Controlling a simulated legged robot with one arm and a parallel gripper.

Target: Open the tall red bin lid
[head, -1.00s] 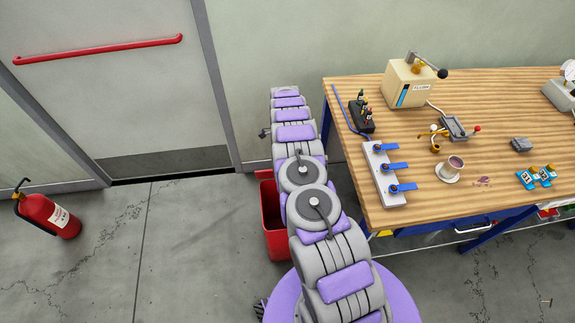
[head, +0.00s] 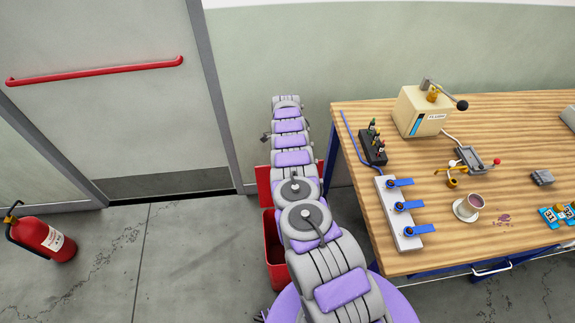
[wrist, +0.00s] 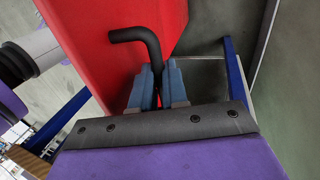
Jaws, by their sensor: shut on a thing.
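The tall red bin (head: 274,262) stands on the floor left of the workbench, partly hidden behind my arm. Its dark opening shows beside the arm. The red lid (head: 262,186) shows as a raised panel behind the opening, towards the wall. In the wrist view the lid (wrist: 92,42) is a large tilted red panel with a bent black handle (wrist: 136,36). My gripper (wrist: 159,82) has its blue-grey fingers shut around the handle's stem. In the head view the fingers are hidden by my arm.
The wooden workbench (head: 400,262) is close on the right, holding a blue-levered block (head: 398,212), a cup (head: 469,206) and a beige device (head: 421,112). A grey door (head: 100,120) and a fire extinguisher (head: 45,238) are at left. The floor left of the bin is clear.

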